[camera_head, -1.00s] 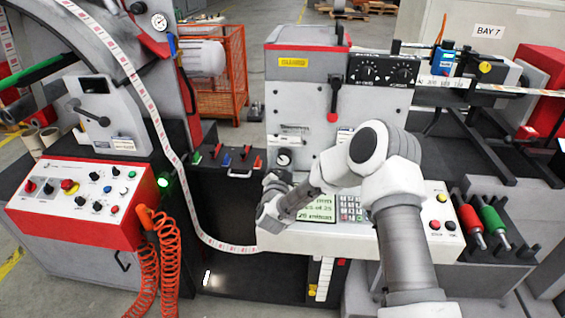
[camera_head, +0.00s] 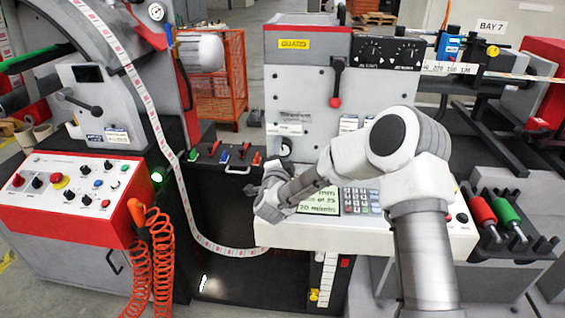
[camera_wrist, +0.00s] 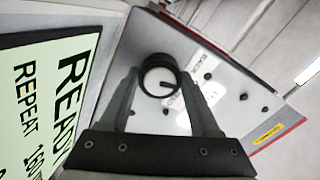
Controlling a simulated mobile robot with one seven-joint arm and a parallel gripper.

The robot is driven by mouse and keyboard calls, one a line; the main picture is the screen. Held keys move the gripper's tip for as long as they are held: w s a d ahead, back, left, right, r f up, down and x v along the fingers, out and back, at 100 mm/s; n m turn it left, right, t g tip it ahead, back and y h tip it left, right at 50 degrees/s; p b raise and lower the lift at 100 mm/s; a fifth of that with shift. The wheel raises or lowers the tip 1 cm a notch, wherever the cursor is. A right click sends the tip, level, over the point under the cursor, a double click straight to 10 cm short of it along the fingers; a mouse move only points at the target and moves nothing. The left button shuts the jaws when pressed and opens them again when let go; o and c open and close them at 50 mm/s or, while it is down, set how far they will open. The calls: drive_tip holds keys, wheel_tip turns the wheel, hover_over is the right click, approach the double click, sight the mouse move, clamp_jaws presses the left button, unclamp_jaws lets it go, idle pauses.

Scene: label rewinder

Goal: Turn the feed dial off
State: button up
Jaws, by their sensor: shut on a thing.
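The feed dial (camera_wrist: 160,76) is a round black knob with a white face and a dark pointer mark, on the light front panel. In the wrist view it sits between the fingertips of my gripper (camera_wrist: 161,88), which is shut on it. The pointer mark points toward the right and slightly down in that view. In the head view the dial (camera_head: 286,149) shows just above my gripper (camera_head: 276,172), partly covered by it. The dial's printed scale is too small to read.
A green READY display (camera_wrist: 48,95) lies left of my fingers. A lever with a red knob (camera_head: 336,88) hangs above the dial. Small coloured handles (camera_head: 225,155) stand left of it. The printed web (camera_head: 150,110) runs down at left.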

drive_tip(key=shift+f+m+b, duration=0.1)
drive_tip(key=shift+m+b, duration=1)
drive_tip(key=shift+b, duration=0.1)
drive_tip(key=o, duration=1.4)
drive_tip(key=shift+s, duration=0.1)
drive_tip(key=s, duration=1.7)
drive_tip(key=shift+s+a+b, duration=0.15)
drive_tip(key=shift+a+b, duration=0.15)
drive_tip(key=shift+a, duration=0.05)
